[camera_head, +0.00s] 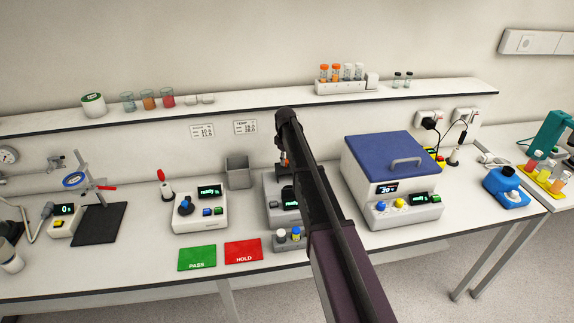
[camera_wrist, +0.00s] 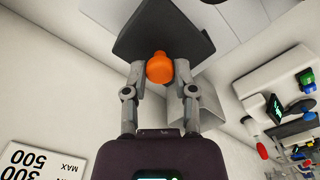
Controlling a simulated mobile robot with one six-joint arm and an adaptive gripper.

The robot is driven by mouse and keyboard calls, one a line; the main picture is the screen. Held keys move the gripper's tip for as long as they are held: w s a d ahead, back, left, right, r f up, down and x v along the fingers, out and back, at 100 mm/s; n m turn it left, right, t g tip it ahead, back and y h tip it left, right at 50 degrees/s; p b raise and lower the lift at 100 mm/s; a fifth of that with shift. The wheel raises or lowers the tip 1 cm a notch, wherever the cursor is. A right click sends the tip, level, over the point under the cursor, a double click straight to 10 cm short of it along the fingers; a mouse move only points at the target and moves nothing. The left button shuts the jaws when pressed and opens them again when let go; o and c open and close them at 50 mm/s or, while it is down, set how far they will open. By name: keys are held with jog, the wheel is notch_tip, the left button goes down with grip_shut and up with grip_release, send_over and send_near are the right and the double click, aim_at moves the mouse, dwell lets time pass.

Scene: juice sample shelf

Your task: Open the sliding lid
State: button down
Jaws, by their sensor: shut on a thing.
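An orange knob (camera_wrist: 159,64) sits between the two grey fingers of my gripper (camera_wrist: 160,76) in the wrist view, and the fingers are shut on it. A dark grey flat plate (camera_wrist: 185,28) is right behind the knob and looks like the sliding lid. How far the lid is open cannot be told. In the head view my arm hides most of the grey device (camera_head: 272,182) at the middle of the bench. A bit of orange shows beside my arm there, and my fingertips are largely hidden.
A grey bin (camera_head: 237,172) stands left of the device. A white box with a blue handled lid (camera_head: 378,150) stands to its right. A small vial holder (camera_head: 290,243), a red HOLD card (camera_head: 243,251) and a green PASS card (camera_head: 197,257) lie in front. A shelf runs behind.

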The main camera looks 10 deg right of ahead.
jog(key=shift+a, duration=0.1)
jog(key=shift+c, duration=2.1)
grip_release()
jog(key=s, duration=0.8)
notch_tip(320, 180, up, 14)
jog(key=p, duration=1.4)
send_over(289, 171)
jog(key=s, duration=0.5)
jog(key=s+f+m+b, duration=0.2)
jog(key=s+m, duration=0.5)
jog(key=s, duration=1.4)
jog(key=shift+a+t, duration=0.3)
jog(key=shift+a, duration=0.15)
